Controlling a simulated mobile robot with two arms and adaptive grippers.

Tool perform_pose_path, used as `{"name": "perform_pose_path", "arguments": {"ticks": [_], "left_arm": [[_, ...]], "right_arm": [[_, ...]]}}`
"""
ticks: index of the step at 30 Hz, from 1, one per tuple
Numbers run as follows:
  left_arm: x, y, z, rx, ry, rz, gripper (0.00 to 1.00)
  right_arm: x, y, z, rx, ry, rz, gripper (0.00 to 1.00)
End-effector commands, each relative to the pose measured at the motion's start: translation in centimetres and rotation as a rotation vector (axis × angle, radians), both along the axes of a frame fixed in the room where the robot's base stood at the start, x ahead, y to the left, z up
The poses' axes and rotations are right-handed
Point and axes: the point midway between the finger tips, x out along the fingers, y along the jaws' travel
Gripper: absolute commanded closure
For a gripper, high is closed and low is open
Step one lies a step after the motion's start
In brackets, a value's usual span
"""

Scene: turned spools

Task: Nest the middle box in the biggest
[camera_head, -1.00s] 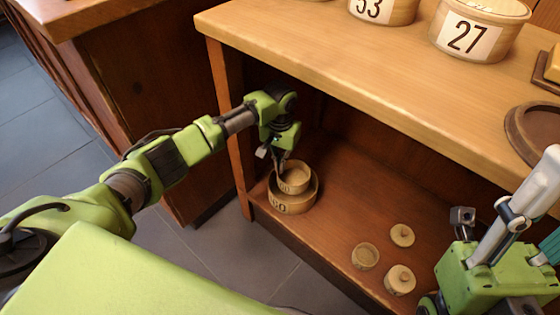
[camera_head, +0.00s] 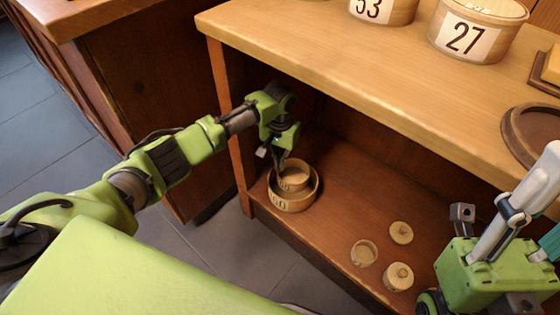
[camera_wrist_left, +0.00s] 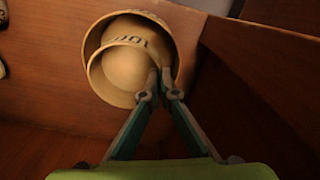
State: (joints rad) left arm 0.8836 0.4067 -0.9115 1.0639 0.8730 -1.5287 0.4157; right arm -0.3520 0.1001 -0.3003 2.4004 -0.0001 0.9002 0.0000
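The biggest box (camera_head: 293,206), a round wooden tub with a number on its side, stands open on the lower shelf near its left end. The middle box (camera_head: 294,180), a smaller round tub, is inside its rim; it sits off-centre in the left wrist view (camera_wrist_left: 122,70), within the biggest box's wall (camera_wrist_left: 170,55). My left gripper (camera_head: 281,168) is shut on the middle box's wall, with its fingertips (camera_wrist_left: 160,88) pinching the rim. Whether the middle box touches the bottom is hidden. My right arm is at the lower right; its fingers are not clear.
A small open box (camera_head: 363,253) and two knobbed round pieces (camera_head: 401,232) (camera_head: 398,277) are on the shelf to the right. The wooden top (camera_head: 350,75) overhangs the shelf, bearing tubs marked 53 (camera_head: 385,10) and 27 (camera_head: 470,38). A post (camera_head: 231,120) stands at left.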

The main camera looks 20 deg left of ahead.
Motion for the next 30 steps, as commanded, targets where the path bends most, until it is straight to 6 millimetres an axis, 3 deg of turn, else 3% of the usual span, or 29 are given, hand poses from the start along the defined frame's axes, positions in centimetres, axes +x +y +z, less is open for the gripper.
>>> {"name": "perform_pose_path", "arguments": {"ticks": [30], "left_arm": [[-0.04,-0.03,-0.45,0.000,0.001,-0.001,1.00]], "right_arm": [[0.01,-0.01,0.87,0.000,0.000,-0.001,0.60]]}}
